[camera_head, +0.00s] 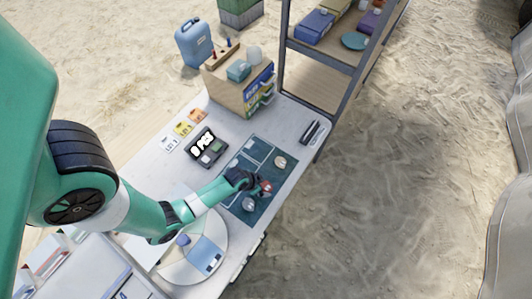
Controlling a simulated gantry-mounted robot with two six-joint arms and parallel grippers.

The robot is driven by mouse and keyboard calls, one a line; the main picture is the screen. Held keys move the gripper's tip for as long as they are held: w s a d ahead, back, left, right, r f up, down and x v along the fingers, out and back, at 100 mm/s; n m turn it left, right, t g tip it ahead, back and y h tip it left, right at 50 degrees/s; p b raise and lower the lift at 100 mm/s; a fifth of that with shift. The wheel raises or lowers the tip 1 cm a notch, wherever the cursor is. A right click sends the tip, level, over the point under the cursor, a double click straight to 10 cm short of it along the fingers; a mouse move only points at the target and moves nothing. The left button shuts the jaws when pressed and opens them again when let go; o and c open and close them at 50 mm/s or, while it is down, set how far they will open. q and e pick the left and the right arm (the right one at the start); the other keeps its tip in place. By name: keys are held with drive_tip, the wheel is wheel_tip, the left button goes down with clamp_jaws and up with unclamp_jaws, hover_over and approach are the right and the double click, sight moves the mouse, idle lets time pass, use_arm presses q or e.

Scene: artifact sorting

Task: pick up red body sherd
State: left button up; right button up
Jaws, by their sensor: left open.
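The red body sherd (266,187) lies on the dark teal mat (262,205) on the white table. It looks small and reddish, and is partly hidden by the gripper. My left gripper (258,187) is open at the sherd, with its fingertips close around or beside it; I cannot tell whether they touch it. A grey rounded piece (249,204) lies just below the gripper on the mat. A pale tan piece (280,161) lies farther up the mat. My right gripper is not in view.
A round sectioned board (208,250) lies at lower left. A wooden box (228,92) and a shelf (330,58) stand behind.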

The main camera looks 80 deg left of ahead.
use_arm(q)
drive_tip(key=x, duration=0.2)
drive_tip(key=shift+w+f, duration=0.1)
drive_tip(key=shift+f, duration=0.15)
drive_tip(key=c, duration=1.2)
drive_tip(key=shift+c, duration=0.2)
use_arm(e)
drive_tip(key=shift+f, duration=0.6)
use_arm(q)
drive_tip(key=shift+r, duration=0.15)
drive_tip(key=shift+r, duration=0.25)
drive_tip(key=r+p, duration=0.2)
drive_tip(key=r, duration=0.1)
drive_tip(key=r+p, duration=0.1)
drive_tip(key=shift+s+d+r, duration=0.2)
drive_tip(key=shift+d+r, duration=0.05)
drive_tip(key=shift+d, duration=0.1)
drive_tip(key=s+d+r+p, duration=0.6)
drive_tip(key=d+r+p, duration=0.2)
drive_tip(key=d, duration=0.3)
drive_tip(key=shift+s, duration=0.35)
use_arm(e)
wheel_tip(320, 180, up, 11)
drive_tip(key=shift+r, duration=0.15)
